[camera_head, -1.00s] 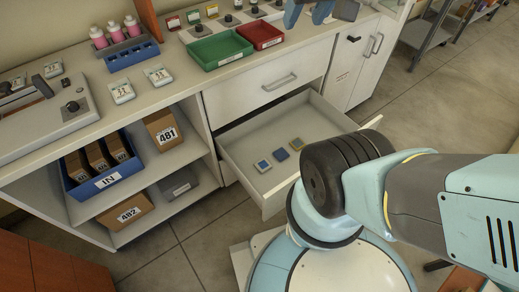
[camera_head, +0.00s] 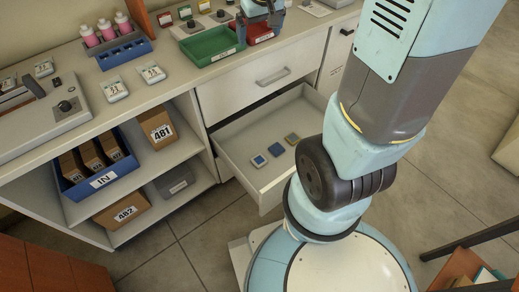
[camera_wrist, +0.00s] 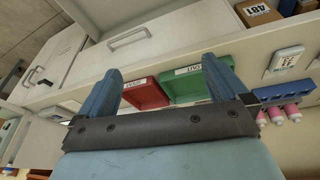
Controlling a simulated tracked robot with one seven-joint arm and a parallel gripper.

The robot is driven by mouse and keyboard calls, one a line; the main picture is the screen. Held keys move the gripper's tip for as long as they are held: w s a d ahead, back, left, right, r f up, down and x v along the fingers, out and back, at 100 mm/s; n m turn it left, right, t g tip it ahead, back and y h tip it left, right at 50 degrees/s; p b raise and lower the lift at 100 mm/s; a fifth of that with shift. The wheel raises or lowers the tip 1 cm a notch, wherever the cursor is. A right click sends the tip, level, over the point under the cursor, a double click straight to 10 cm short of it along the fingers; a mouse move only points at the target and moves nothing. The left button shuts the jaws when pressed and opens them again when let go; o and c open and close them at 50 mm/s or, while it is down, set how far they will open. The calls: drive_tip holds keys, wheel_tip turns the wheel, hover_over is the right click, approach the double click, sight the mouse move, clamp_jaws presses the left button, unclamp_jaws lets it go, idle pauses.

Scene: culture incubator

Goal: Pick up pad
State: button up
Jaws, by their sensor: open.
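Three small square pads lie in a row in the open white drawer (camera_head: 247,131). The near-left pad (camera_head: 259,161) has a pale frame and blue centre, the middle pad (camera_head: 276,149) is plain blue, and the far-right pad (camera_head: 292,139) has a yellowish frame. My gripper (camera_head: 262,14) is over the counter at the red tray, above and beyond the drawer, apart from these pads. In the wrist view my gripper (camera_wrist: 163,72) has its two blue fingers spread with nothing between them. I cannot make out the pads there.
A green tray (camera_head: 212,46) and a red tray (camera_wrist: 145,94) sit on the counter. A blue rack (camera_head: 124,52) holds pink-filled bottles. Small white boxes (camera_head: 152,74) lie nearby. A blue IN bin (camera_head: 102,180) and cartons (camera_head: 157,124) fill the shelves. Floor is clear left of the drawer.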

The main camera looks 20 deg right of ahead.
drive_tip(key=w+f+g, duration=0.1)
drive_tip(key=w+f, duration=0.2)
drive_tip(key=f, duration=0.3)
drive_tip(key=w+f, duration=0.3)
drive_tip(key=f, duration=0.4)
drive_tip(key=n+g, duration=0.2)
drive_tip(key=g, duration=0.1)
hover_over(258, 158)
wheel_tip(258, 158, down, 36)
drive_tip(key=shift+f, duration=7.1)
drive_tip(key=shift+c, duration=0.3)
drive_tip(key=c, duration=1.1)
